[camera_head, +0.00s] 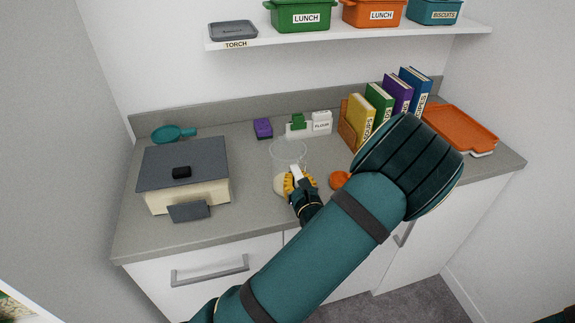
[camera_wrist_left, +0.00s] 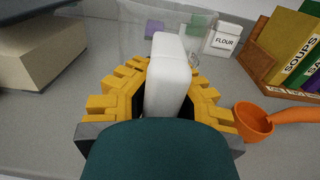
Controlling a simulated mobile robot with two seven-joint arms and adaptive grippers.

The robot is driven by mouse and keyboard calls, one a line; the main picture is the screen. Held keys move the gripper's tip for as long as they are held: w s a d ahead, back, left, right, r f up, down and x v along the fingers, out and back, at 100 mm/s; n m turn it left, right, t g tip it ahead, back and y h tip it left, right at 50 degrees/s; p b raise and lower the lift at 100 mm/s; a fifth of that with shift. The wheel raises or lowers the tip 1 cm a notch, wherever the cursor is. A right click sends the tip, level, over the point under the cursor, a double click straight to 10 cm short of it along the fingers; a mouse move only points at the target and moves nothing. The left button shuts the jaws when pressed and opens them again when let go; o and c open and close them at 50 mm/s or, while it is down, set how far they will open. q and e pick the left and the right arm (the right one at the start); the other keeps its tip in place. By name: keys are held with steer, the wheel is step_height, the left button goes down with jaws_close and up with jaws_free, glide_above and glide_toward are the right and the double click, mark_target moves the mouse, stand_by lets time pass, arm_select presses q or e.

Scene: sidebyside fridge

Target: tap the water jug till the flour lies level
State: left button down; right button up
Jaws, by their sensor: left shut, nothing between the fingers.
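The water jug (camera_head: 288,149) is clear and stands upright on the counter; its round rim shows in the head view. Pale flour (camera_head: 280,186) shows low in it, mostly hidden behind my left gripper, so I cannot tell whether its surface is level. My left gripper (camera_head: 296,173) is shut and empty, right in front of the jug. In the left wrist view its white tips (camera_wrist_left: 168,65) point at the faint clear jug wall (camera_wrist_left: 128,38). I cannot tell whether they touch it. My right gripper is not in view.
An orange scoop (camera_head: 340,180) lies just right of the jug. A white flour box (camera_head: 321,122), a purple sponge-like block (camera_head: 263,128) and a row of books (camera_head: 361,117) stand behind. A lidded cream box (camera_head: 188,195) is at left, an orange tray (camera_head: 458,128) at right.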

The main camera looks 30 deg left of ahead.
arm_select(q)
steer(key=c, duration=1.1)
jaws_free()
steer(key=shift+o, duration=0.2)
steer(key=v, duration=1.2)
